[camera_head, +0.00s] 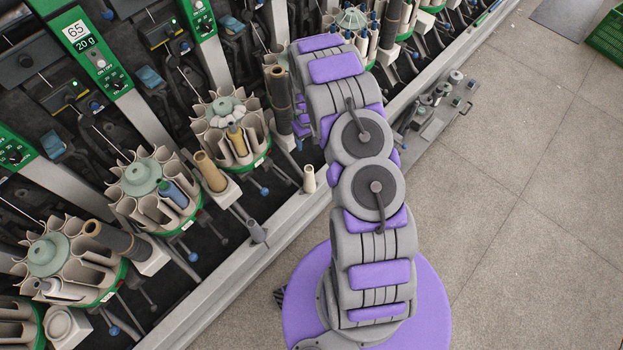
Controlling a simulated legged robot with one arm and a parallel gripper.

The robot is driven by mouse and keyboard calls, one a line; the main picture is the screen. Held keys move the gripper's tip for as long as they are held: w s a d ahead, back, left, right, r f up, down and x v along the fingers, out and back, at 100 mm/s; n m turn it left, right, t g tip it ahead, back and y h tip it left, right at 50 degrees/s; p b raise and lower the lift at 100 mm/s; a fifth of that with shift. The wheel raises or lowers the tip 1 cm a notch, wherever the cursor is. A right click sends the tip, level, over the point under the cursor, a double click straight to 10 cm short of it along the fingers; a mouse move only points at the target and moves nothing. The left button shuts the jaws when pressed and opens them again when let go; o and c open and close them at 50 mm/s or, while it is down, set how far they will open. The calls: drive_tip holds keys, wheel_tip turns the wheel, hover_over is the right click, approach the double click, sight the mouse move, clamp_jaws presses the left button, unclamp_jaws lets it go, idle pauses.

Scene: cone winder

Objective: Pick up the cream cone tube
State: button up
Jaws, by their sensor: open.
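A small cream cone tube (309,178) stands upright on the light metal rail along the front of the winder, just left of my arm's middle joints. Nothing is touching it that I can see. My grey and purple arm rises from the lower right and folds over toward the machine. Its fingers are not visible; the upper arm links hide whatever is beneath them.
Round magazines (153,190) with fluted pockets line the machine at left, some holding tubes. A green crate (608,38) is at the top right.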

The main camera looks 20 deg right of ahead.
wheel_tip(320, 180, down, 4)
drive_tip(key=a+f, duration=0.1)
drive_tip(key=a, duration=0.1)
drive_tip(key=b, duration=0.1)
approach(309, 169)
drive_tip(key=f+b, duration=0.1)
drive_tip(key=f, duration=0.2)
drive_tip(key=a+f+b, duration=0.1)
drive_tip(key=f, duration=0.2)
drive_tip(key=shift+a, duration=0.2)
drive_tip(key=f, duration=0.1)
drive_tip(key=d+f+b, duration=0.1)
drive_tip(key=f, duration=0.1)
drive_tip(key=f+b, duration=0.1)
drive_tip(key=f, duration=0.1)
drive_tip(key=shift+s+d+f, duration=0.1)
drive_tip(key=shift+d, duration=0.25)
drive_tip(key=shift+a+f, duration=0.1)
drive_tip(key=shift+a, duration=0.3)
drive_tip(key=shift+d, duration=0.45)
drive_tip(key=c, duration=0.8)
drive_tip(key=shift+a, duration=0.3)
drive_tip(key=c, duration=0.4)
drive_tip(key=shift+c, duration=0.2)
